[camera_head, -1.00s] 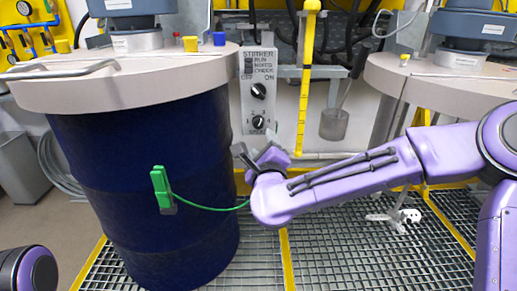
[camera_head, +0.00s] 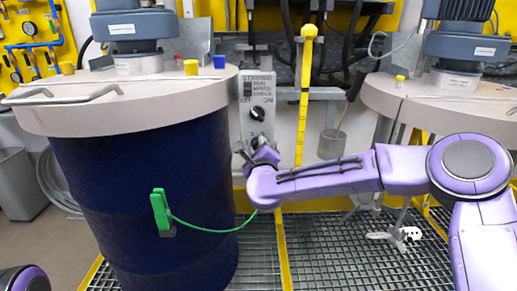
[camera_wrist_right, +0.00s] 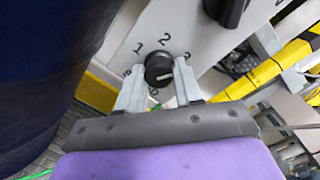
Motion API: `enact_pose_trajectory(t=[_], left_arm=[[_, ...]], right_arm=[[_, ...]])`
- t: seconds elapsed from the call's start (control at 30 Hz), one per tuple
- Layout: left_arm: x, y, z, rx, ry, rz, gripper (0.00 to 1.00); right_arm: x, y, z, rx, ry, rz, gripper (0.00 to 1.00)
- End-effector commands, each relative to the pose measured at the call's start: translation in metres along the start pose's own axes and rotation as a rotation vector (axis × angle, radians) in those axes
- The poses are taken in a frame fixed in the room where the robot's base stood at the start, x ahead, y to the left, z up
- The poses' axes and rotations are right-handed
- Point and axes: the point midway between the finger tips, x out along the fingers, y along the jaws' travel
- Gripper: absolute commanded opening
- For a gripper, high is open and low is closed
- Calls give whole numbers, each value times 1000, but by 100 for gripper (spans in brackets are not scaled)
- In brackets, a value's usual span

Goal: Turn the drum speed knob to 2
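The drum speed knob (camera_wrist_right: 158,70) is a small round black dial on the grey control panel (camera_wrist_right: 130,40), with 1, 2 and 3 marked around it. A light mark on its face seems to point to the lower right; I cannot tell the exact setting. In the head view my right gripper (camera_head: 249,154) covers this knob, at the bottom of the stirrer panel (camera_head: 243,118). In the wrist view the right gripper (camera_wrist_right: 157,76) is open, with one finger on each side of the knob. I cannot tell whether they touch it. My left gripper is out of view.
A larger black knob (camera_head: 257,114) with OFF and ON marks sits just above. A blue drum (camera_head: 140,190) stands close at the left, with a green clamp and cable (camera_head: 160,212). A yellow bar (camera_head: 304,100) and a metal cup (camera_head: 332,144) are to the right.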

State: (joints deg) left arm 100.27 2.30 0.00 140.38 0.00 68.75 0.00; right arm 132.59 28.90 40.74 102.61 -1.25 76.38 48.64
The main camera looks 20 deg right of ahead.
Motion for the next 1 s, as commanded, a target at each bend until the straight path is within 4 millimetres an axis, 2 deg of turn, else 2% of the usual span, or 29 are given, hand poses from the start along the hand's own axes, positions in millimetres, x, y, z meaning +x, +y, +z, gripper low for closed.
enact_pose_trajectory(t=[0.47, 1.0], left_arm=[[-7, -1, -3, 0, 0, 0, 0], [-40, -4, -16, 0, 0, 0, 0]], right_arm=[[-1, -1, 2, -79, 2, 6, 5], [-1, -3, 4, -540, 18, 28, 5]])
